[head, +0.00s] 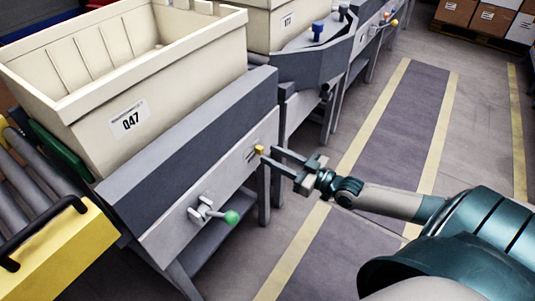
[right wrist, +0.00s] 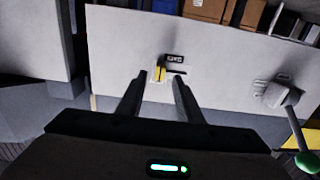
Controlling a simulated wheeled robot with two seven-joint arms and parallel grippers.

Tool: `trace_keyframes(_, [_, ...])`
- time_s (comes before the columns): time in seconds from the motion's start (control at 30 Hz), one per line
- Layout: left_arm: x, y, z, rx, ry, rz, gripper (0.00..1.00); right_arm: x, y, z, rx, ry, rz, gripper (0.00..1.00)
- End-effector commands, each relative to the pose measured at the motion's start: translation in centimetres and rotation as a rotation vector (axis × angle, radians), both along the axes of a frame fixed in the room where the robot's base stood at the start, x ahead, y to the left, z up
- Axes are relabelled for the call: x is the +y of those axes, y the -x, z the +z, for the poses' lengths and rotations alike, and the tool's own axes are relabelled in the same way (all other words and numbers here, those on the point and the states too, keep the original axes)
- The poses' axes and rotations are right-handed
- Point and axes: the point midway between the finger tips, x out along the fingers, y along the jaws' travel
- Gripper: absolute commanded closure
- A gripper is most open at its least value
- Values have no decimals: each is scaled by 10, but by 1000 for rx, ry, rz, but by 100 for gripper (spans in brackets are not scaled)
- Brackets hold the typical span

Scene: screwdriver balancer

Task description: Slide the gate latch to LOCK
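The gate latch (head: 259,149) is a small yellow tab on the grey front panel of the near station. In the right wrist view the yellow latch (right wrist: 160,73) sits below a small dark label (right wrist: 174,58), too small to read, with a dark slot to its right. My right gripper (head: 268,157) reaches the panel from the right. Its two fingers are apart, and in the right wrist view the latch shows between the fingertips (right wrist: 160,78). I cannot tell whether they touch it. My left gripper is not in view.
A lever with a green knob (head: 231,217) sticks out of the same panel, left of the latch. A cream tote marked Q47 (head: 90,125) stands on the station. A yellow piece with a black handle (head: 60,255) is at lower left.

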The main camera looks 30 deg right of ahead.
Motion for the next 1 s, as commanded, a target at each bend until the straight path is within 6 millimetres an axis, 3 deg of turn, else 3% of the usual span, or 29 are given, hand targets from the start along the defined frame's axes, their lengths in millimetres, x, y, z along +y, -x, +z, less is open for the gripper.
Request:
trace_keyframes(0.3, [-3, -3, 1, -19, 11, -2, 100, 10, -24, 0, 0, -2, -1, 67])
trace_keyframes(0.67, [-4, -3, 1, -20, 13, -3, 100, 11, -26, 0, 0, -1, 0, 67])
trace_keyframes(0.8, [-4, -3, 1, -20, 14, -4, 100, 10, -26, 0, 0, 0, 0, 98])
trace_keyframes(1.0, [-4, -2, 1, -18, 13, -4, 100, 11, -26, 0, 0, -1, 0, 100])
